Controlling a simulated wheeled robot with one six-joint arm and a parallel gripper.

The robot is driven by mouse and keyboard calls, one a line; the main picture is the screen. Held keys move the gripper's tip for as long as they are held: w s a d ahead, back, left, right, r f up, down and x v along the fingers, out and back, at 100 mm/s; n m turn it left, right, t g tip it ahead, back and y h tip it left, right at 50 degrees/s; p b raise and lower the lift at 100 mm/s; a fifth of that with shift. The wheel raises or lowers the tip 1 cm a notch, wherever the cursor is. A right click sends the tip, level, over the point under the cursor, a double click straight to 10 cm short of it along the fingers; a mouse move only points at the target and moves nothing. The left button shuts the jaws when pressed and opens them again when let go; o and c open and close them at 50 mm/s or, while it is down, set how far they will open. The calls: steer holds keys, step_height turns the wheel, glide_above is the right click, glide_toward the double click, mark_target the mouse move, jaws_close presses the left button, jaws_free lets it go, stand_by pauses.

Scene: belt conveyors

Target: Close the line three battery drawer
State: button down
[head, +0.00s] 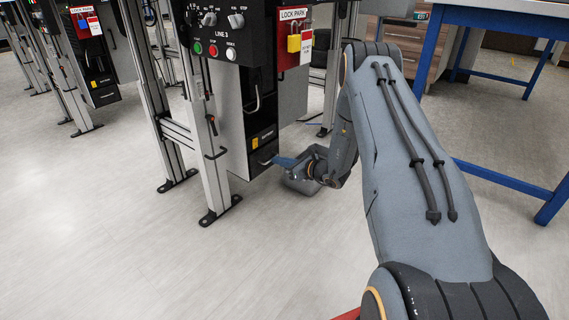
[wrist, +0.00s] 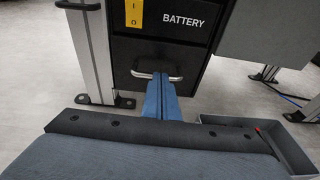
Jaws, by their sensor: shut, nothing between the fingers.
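The line three battery drawer (head: 264,157) is a dark drawer low in the cabinet under the LINE 3 control box (head: 222,35). In the wrist view the drawer front (wrist: 137,55) carries a silver bar handle (wrist: 175,78) and sits below the BATTERY panel (wrist: 190,22). The front looks nearly flush with the cabinet; I cannot tell whether a small gap is left. My gripper (head: 276,160) points at the drawer front. Its blue fingers (wrist: 160,80) are shut and empty, with their tips at the handle; contact is unclear.
Aluminium conveyor legs (head: 207,150) stand left of the cabinet. A LOCK PARK board with a yellow padlock (head: 294,43) hangs above right. A similar station (head: 95,60) stands farther left. A blue-framed table (head: 430,40) is at the right.

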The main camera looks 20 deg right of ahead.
steer(key=shift+w+a+r, duration=0.15)
steer(key=shift+w+a, duration=0.15)
steer(key=shift+s, duration=0.1)
